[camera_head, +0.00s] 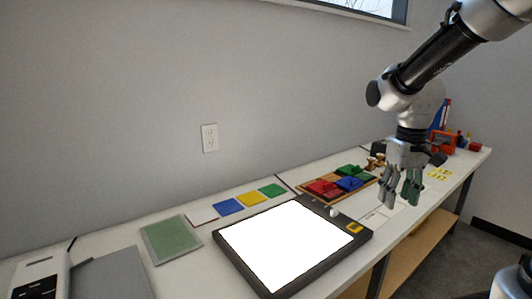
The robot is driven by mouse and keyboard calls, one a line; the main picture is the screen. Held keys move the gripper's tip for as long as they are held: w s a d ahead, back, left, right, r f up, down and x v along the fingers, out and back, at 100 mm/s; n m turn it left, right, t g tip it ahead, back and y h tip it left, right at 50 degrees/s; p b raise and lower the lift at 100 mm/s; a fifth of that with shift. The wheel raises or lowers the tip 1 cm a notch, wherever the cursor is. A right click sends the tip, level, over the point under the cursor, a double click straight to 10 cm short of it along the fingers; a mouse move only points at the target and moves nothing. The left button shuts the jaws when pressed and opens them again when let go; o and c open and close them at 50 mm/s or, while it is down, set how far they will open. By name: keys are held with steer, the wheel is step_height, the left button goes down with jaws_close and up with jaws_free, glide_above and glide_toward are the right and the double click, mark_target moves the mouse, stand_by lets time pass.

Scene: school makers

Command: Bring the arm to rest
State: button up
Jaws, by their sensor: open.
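My gripper (402,190) hangs from my arm at the right of the view, fingers pointing down and apart, with nothing between them. It is above the right part of the long white bench (111,237), in front of a wooden tray. My arm reaches in from the upper right corner and bends down to the gripper. The exact height of the fingertips above the bench cannot be told.
A light panel (290,243) with a dark frame lies mid-bench. Behind it lie blue (228,207), yellow (250,199) and green (272,190) squares. A wooden tray (306,193) holds red, green and blue pieces. A red box (442,141) stands farther right. A wall rises behind.

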steer(key=s+d+r+m+t, duration=0.1)
steer(key=s+d+r+t, duration=0.1)
steer(key=s, duration=0.5)
steer(key=s+d+r+t, duration=0.2)
steer(key=s+r, duration=0.2)
steer(key=s, duration=0.3)
steer(key=shift+s+r+m+t, duration=0.2)
steer(key=shift+s+m+t, duration=0.1)
steer(key=shift+s+m, duration=0.1)
steer(key=shift+c, duration=0.4)
stand_by(2.5)
